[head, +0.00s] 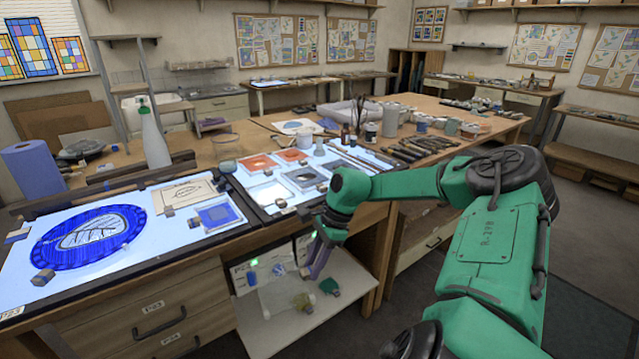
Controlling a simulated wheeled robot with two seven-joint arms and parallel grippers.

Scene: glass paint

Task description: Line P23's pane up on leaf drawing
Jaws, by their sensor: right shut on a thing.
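A round blue pane (80,243) lies on the lit left panel, with dark leaf lines showing in its pale middle. A P23 label (12,313) is at the panel's lower left corner. A sheet with a small leaf outline (178,193) lies at the panel's back right. My right gripper (316,258) is low in front of the bench, right of the pane and well apart from it. It is shut on a slim purple thing (322,260), partly hidden by the fingers. My left gripper is out of view.
Small blocks (43,277) stand at the pane's edge. A blue square (220,214) lies at the panel's right. A spray bottle (153,137) and a blue roll (35,169) stand behind. An open shelf (300,325) with coloured items is below my gripper.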

